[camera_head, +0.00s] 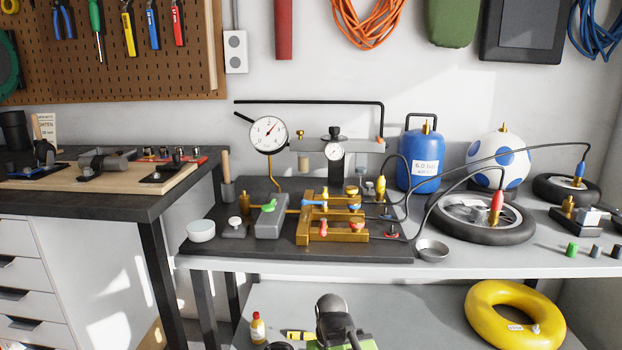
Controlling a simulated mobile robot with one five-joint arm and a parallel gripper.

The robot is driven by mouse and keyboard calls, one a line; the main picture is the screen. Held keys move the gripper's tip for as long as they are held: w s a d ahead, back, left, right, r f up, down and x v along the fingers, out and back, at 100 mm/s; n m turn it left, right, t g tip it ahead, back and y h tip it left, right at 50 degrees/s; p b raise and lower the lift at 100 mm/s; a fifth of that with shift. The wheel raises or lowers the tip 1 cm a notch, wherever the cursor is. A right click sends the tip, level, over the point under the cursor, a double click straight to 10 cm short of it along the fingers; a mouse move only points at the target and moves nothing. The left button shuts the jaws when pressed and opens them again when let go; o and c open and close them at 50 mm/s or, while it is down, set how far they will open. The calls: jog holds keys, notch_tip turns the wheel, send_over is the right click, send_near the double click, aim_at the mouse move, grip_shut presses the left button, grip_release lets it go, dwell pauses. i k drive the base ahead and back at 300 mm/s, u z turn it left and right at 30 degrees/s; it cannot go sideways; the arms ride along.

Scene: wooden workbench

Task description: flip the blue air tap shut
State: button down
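The blue air tap (314,203) is a small blue lever on the brass manifold (335,238), which sits on a dark board on the bench. Its lever appears to lie left to right, roughly along the brass bar. A red lever (323,228) stands more upright on the front bar. What seems to be my gripper (336,312) shows as a dark grey rounded shape at the bottom centre, below the bench's front edge and well apart from the tap. Its fingers cannot be made out.
A pressure gauge (268,134) stands behind the manifold. A grey block with a green switch (270,215) is left of it. Hoses with yellow (381,186) and red (496,205) connectors run on the right. A white bowl (201,231) and a metal dish (432,250) are near the front edge.

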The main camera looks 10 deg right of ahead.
aim_at(305, 201)
jog(key=k, duration=1.25)
jog(key=u, duration=0.5)
jog(key=i, duration=1.4)
jog(key=u, duration=0.55)
jog(key=i, duration=0.4)
jog(key=u, duration=0.3)
